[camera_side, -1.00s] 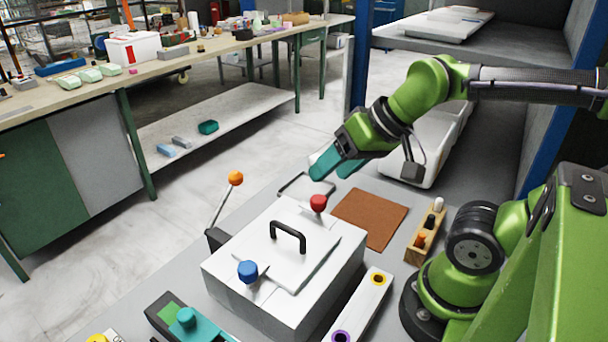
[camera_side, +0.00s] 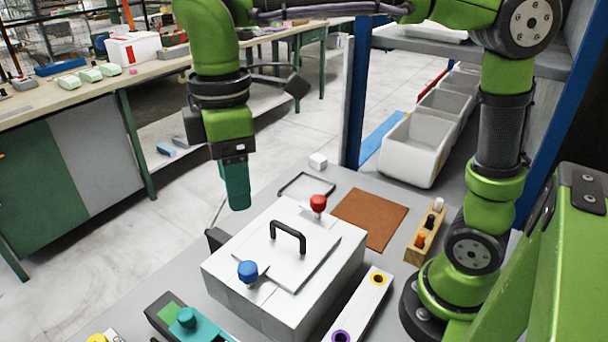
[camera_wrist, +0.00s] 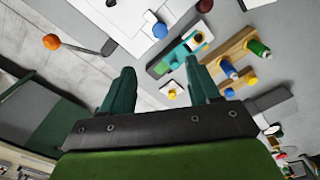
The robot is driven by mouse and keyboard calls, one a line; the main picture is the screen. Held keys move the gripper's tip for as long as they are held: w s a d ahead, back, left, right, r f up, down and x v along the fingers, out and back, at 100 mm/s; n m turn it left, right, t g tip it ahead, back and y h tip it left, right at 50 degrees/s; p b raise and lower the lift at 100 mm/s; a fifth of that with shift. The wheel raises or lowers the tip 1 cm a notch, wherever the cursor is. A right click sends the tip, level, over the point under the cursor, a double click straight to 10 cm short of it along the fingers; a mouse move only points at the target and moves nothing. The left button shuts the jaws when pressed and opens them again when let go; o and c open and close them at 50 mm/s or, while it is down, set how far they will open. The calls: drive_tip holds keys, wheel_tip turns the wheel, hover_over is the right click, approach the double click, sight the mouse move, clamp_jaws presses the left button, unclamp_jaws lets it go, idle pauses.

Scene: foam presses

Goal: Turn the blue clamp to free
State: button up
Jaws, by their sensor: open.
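The blue clamp (camera_side: 248,271) is a round blue knob at the near left corner of the white press box (camera_side: 225,285). It also shows in the wrist view (camera_wrist: 160,30), beyond my fingertips. A red knob (camera_side: 318,204) stands at the far side of the box lid, and a black handle (camera_side: 288,232) is in the lid's middle.
An orange-tipped lever (camera_wrist: 51,42) stands beside the box, its ball hidden by my gripper in the side view. A teal device (camera_side: 187,318) sits at the near left. A brown mat (camera_side: 370,218) and a wooden peg rack (camera_side: 425,236) lie to the right.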

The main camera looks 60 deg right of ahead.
sight(247, 266)
wheel_tip(247, 266, down, 17)
drive_tip(key=shift+r, duration=0.15)
drive_tip(key=shift+c, duration=0.2)
drive_tip(key=c, duration=1)
